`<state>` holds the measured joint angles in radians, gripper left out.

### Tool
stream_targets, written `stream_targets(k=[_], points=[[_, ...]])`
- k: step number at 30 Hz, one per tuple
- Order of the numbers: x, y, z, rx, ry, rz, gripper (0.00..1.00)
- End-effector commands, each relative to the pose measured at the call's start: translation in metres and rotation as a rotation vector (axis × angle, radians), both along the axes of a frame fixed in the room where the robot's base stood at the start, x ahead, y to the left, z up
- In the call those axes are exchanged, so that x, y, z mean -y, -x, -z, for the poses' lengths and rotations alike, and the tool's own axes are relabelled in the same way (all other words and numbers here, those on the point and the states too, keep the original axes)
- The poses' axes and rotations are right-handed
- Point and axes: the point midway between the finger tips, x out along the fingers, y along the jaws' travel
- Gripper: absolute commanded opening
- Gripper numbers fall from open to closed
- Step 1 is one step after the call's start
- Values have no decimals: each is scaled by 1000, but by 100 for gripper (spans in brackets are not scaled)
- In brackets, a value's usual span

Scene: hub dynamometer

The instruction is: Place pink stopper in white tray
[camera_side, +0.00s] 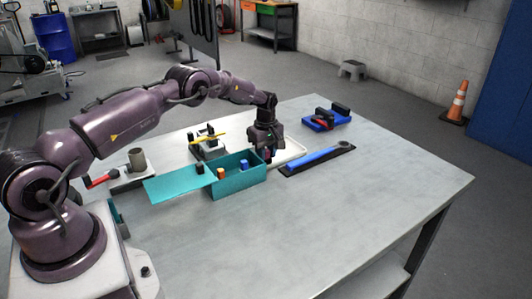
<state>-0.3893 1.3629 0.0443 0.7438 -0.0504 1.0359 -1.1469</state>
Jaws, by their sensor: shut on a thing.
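My gripper (267,152) points down just behind the right end of the teal box, over the near left part of the white tray. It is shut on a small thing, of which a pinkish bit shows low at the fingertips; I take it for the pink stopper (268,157). The fingers hide most of it, and I cannot tell whether it touches the tray. The white tray (297,152) lies flat on the table, partly hidden behind my gripper and the box.
The open teal box (240,185) holds orange and blue pieces; its teal lid (176,187) extends left. A blue tool on a dark strip (317,158) lies right of the tray. A blue holder (325,121) stands farther back. The table's front right is clear.

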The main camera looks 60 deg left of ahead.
Motion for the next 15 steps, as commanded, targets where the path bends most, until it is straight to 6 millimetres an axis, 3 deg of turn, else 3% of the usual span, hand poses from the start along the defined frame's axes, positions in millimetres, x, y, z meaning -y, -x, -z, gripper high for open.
stream_targets(k=[11, 12, 13, 15], points=[[0, 0, 4, 1, 0, 0, 8], [0, 0, 5, 1, 0, 0, 31], [0, 0, 4, 1, -1, 0, 38], [0, 0, 4, 1, 0, 0, 39]])
